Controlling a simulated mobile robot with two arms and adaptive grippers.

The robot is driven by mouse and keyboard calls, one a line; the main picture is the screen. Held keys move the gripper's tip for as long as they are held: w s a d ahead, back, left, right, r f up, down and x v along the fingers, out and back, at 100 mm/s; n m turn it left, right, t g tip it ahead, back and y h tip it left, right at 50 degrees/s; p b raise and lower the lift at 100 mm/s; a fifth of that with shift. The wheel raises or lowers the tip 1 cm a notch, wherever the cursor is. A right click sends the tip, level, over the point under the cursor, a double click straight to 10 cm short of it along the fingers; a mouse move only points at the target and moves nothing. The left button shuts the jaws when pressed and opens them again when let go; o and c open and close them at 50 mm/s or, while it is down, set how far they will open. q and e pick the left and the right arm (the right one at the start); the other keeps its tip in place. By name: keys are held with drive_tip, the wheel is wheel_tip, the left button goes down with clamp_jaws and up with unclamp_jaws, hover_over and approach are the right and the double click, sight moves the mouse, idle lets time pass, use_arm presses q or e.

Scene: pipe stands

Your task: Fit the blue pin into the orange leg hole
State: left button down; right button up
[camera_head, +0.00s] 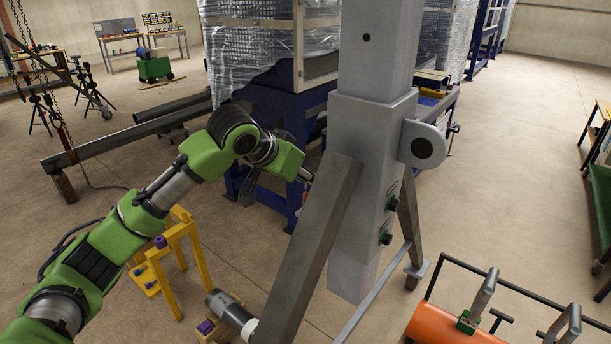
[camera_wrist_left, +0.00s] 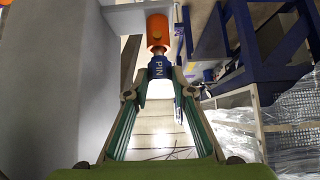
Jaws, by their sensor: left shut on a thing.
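In the left wrist view, my left gripper (camera_wrist_left: 160,88) is shut on the blue pin (camera_wrist_left: 160,68), which is marked "PIN". Its brass-coloured tip points away from me, toward an orange cylindrical leg (camera_wrist_left: 157,25) beside a grey beam. The tip overlaps the near end of the orange leg in the picture; I cannot tell whether it is inside the hole or just in front of it. My right gripper is not in view.
The grey column (camera_head: 373,120) and slanted brace (camera_head: 315,250) stand close to my left arm. Yellow stands (camera_head: 185,240) are below it. A blue frame with wrapped goods (camera_head: 270,60) is behind. An orange cylinder (camera_head: 455,325) lies at bottom right. Floor at right is open.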

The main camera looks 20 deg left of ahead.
use_arm(q)
drive_tip(key=shift+f, duration=0.5)
drive_tip(key=c, duration=1.6)
unclamp_jaws()
drive_tip(key=shift+c, duration=0.2)
drive_tip(key=p+v, duration=0.2)
drive_tip(key=v, duration=0.3)
